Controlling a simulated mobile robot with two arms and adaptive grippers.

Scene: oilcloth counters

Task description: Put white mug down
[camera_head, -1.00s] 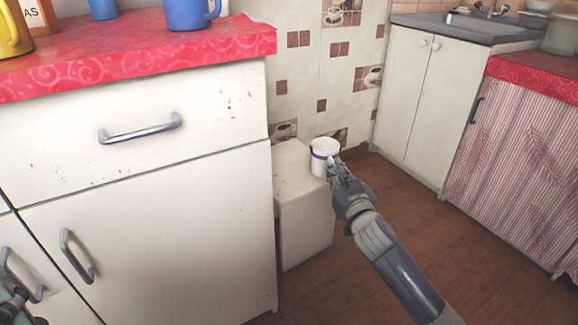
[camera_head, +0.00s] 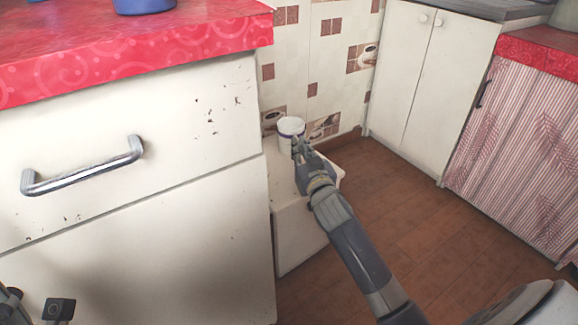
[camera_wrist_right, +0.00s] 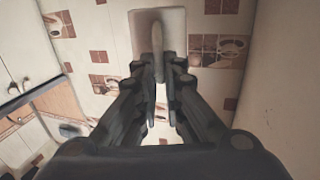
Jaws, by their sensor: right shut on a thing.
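The white mug (camera_head: 291,127) has a purple band and is upright at the wall end of a low white box (camera_head: 298,238). My right gripper (camera_head: 299,146) is shut on it from the near side. I cannot tell whether the mug's base touches the box top. In the right wrist view the mug (camera_wrist_right: 143,20) is at the top, and my right gripper's fingers (camera_wrist_right: 161,82) close around its handle. A dark part of my left gripper (camera_head: 35,306) shows at the lower left edge. Its fingers are not clear.
A white drawer cabinet with a red patterned top (camera_head: 150,58) stands close on the left, with a blue mug (camera_head: 144,5) on top. The tiled wall (camera_head: 325,60) is behind the box. White cupboards (camera_head: 425,85) and a striped curtain (camera_head: 520,160) are at right. Brown floor (camera_head: 420,225) is clear.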

